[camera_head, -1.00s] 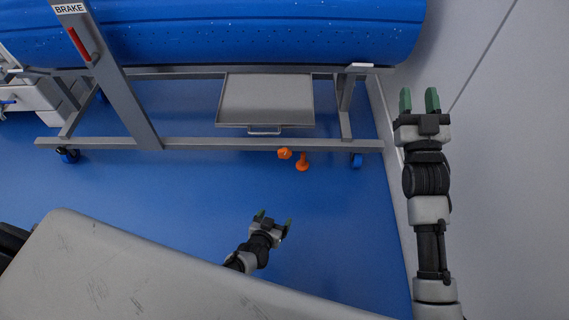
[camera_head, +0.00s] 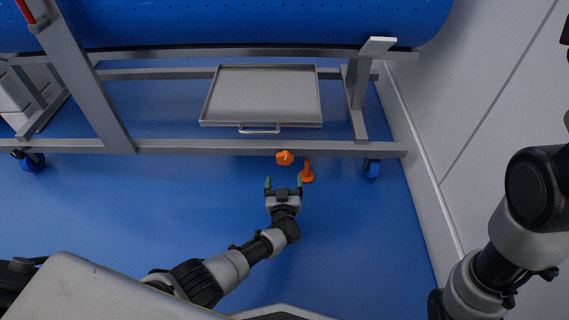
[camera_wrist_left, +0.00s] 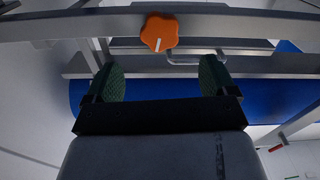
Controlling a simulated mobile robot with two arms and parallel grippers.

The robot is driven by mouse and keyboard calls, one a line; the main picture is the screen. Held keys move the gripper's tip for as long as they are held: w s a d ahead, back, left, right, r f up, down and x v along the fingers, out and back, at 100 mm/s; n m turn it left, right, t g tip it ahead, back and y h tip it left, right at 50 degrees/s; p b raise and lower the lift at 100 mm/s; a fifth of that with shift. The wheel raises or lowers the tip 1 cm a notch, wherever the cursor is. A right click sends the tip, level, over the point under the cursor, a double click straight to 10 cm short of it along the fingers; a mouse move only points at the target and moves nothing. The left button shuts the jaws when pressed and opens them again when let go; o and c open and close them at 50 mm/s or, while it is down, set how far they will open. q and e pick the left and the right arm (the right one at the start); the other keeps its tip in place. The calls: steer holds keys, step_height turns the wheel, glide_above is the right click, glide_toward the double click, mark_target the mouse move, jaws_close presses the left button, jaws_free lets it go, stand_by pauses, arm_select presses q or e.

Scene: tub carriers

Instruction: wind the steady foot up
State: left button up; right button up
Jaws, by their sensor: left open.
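The steady foot (camera_head: 307,173) is a small orange post with a flared base under the carrier's lower front rail. Its orange lobed hand knob (camera_head: 284,158) sits just to its left at the rail. In the left wrist view the knob (camera_wrist_left: 159,33) has a white mark and lies ahead, roughly centred between the fingers. My left gripper (camera_head: 283,182) is open and empty, its green fingertips short of the knob and apart from it. Whether the foot touches the floor is too small to tell. My right arm stands at the right edge, its gripper out of frame.
The grey lower rail (camera_head: 200,146) of the carrier runs across above the knob. A grey tray (camera_head: 262,95) with a handle sits behind it. A blue caster (camera_head: 373,168) stands to the right, near the wall (camera_head: 480,90). The blue floor in front is clear.

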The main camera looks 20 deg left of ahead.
mark_target(285, 161)
arm_select(q)
steer(key=b+x, duration=0.3)
steer(key=x, duration=0.1)
steer(key=b+x, duration=0.2)
steer(key=x, duration=0.2)
steer(key=shift+w+a+f+b, duration=0.15)
steer(key=shift+f+b, duration=0.1)
steer(key=shift+b, duration=0.15)
steer(key=shift+w+a+r, duration=0.1)
steer(key=shift+w+r, duration=0.1)
steer(key=shift+w, duration=0.35)
steer(key=shift+c, duration=0.3)
steer(key=c, duration=0.9)
steer(key=shift+o, duration=0.2)
steer(key=shift+m, duration=0.4)
